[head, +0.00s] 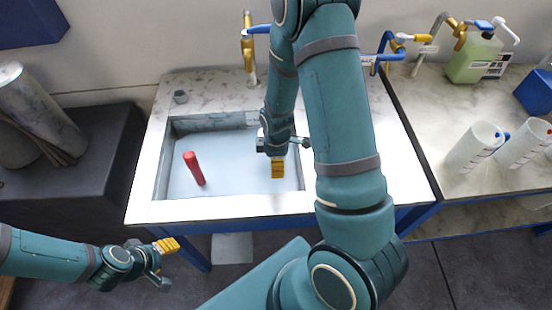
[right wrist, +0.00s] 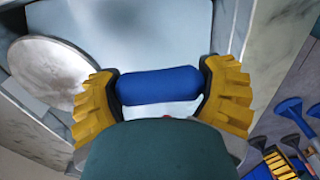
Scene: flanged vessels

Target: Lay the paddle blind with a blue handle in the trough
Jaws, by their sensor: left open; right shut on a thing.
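The trough (head: 160,180) is a rectangular basin with a pale blue floor, sunk in a marble-topped bench. My right gripper (head: 278,168) is over the right part of the trough. In the right wrist view its yellow fingers (right wrist: 162,92) are shut on the blue handle (right wrist: 160,86) of the paddle blind. A round grey metal disc (right wrist: 45,75) shows left of the handle; the left finger hides any join between them. The head view does not show the blue handle clearly. My left gripper (head: 165,260) is open and empty, in front of the bench at lower left.
A red handle (head: 194,168) stands tilted in the trough's left part. Blue and yellow taps (head: 249,50) rise behind. White beakers (head: 474,146) and a green jug (head: 472,60) stand on the right bench.

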